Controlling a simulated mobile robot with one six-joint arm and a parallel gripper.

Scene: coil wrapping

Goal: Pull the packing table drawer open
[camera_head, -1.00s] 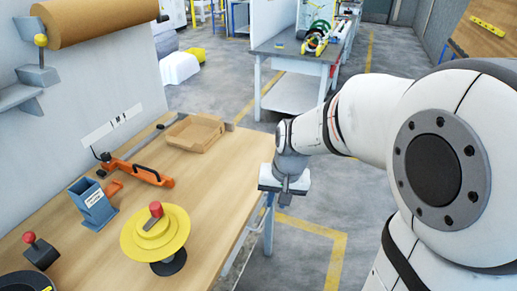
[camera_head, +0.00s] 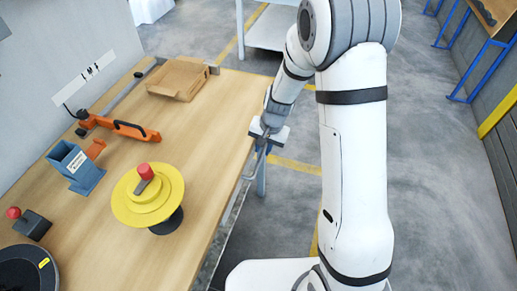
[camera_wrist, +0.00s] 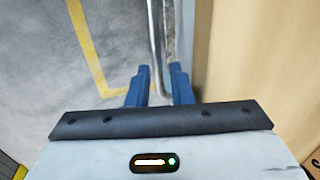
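The packing table (camera_head: 205,215) fills the left of the head view. Its drawer (camera_head: 233,222) is under the right edge, mostly hidden by the tabletop. A thin metal bar handle (camera_head: 252,166) sticks out there, just below my gripper (camera_head: 262,145). In the wrist view the handle (camera_wrist: 156,35) runs down between the two blue fingers of my gripper (camera_wrist: 160,82). The fingers are apart, with narrow gaps seeming to show beside the bar. Contact cannot be told.
On the tabletop are a yellow spool (camera_head: 150,200), a blue holder (camera_head: 76,166), an orange tool (camera_head: 120,128) and a cardboard tray (camera_head: 178,78). The floor (camera_head: 430,190) right of my arm is clear.

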